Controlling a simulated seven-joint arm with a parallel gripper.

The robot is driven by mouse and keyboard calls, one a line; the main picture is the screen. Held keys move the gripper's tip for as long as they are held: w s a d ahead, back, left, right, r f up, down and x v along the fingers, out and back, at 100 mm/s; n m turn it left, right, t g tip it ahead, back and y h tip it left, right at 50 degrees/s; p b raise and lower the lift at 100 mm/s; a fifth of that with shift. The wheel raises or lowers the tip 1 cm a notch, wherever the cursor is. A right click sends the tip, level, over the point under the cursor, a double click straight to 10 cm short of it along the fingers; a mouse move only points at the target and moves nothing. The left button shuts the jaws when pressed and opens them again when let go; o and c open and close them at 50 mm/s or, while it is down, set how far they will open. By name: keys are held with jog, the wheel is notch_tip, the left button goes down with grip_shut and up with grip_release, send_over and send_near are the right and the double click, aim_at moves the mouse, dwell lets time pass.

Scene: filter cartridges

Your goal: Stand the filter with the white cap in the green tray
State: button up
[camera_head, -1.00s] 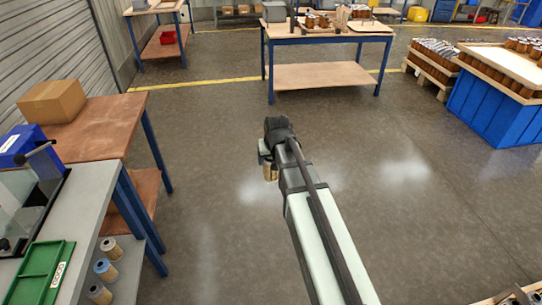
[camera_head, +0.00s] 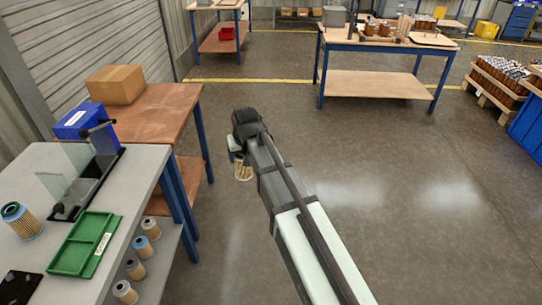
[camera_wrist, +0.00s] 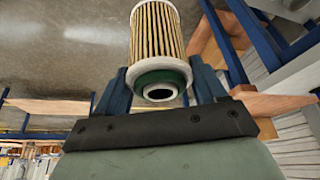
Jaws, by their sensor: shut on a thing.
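My gripper (camera_wrist: 162,82) is shut on a pleated filter (camera_wrist: 157,38). In the head view the held filter (camera_head: 243,171) hangs below my gripper (camera_head: 236,151), over open floor right of the benches, with a pale lower end. The green tray (camera_head: 76,268) lies on the grey bench at lower left, with a divider and a white label. It looks empty and is well apart from my gripper.
A blue-capped filter (camera_head: 21,221) and a black block (camera_head: 20,286) are on the grey bench (camera_head: 140,165). A clear-panelled fixture (camera_head: 85,187) stands behind the tray. Several filters (camera_head: 142,247) stand on a lower shelf. A cardboard box (camera_head: 116,84) sits on the wooden bench.

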jog(key=s+a+r+n, duration=0.15)
jog(key=s+a, duration=0.25)
jog(key=a, duration=0.4)
jog(key=s+a+r+n+y, duration=0.15)
jog(key=s+a, duration=0.25)
jog(key=a, duration=0.5)
jog(key=s+a+r+n, duration=0.1)
jog(key=s+a+r, duration=0.15)
jog(key=a, duration=0.55)
jog(key=s+a+n+g, duration=0.1)
jog(key=s+a+n, duration=0.2)
jog(key=s+a, duration=1.4)
jog(key=shift+s+a+g+y, duration=0.2)
jog(key=shift+s+g+y, duration=0.15)
jog(key=shift+s+g, duration=0.05)
jog(key=shift+f, duration=0.45)
jog(key=o, duration=1.3)
jog(key=shift+r, duration=0.2)
